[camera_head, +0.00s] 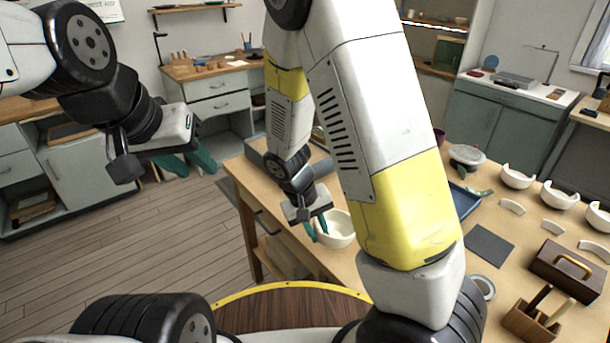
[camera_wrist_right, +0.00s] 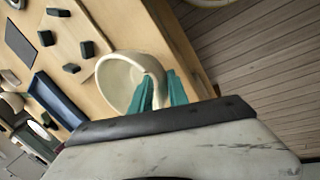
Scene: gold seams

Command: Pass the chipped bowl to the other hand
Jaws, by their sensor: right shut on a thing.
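A cream bowl (camera_head: 343,236) is at the near edge of the wooden table, with my right gripper (camera_head: 317,228) at its left rim. In the right wrist view, the teal fingers (camera_wrist_right: 160,92) are shut on the wall of the bowl (camera_wrist_right: 117,75), which is tilted in that picture. I cannot tell whether the bowl touches the table. The chip in its rim is not clear, partly hidden by the fingers. My left gripper (camera_head: 188,163) hangs in the air left of the table, its teal fingers apart and empty.
The table (camera_head: 400,180) holds several notched white bowls (camera_head: 517,177), loose curved shards (camera_head: 512,207), a blue tray (camera_head: 463,198), a dark mat (camera_head: 489,245), a brown toolbox (camera_head: 567,270) and a wooden holder (camera_head: 532,322). My right arm hides the table's middle. Floor left of the table is clear.

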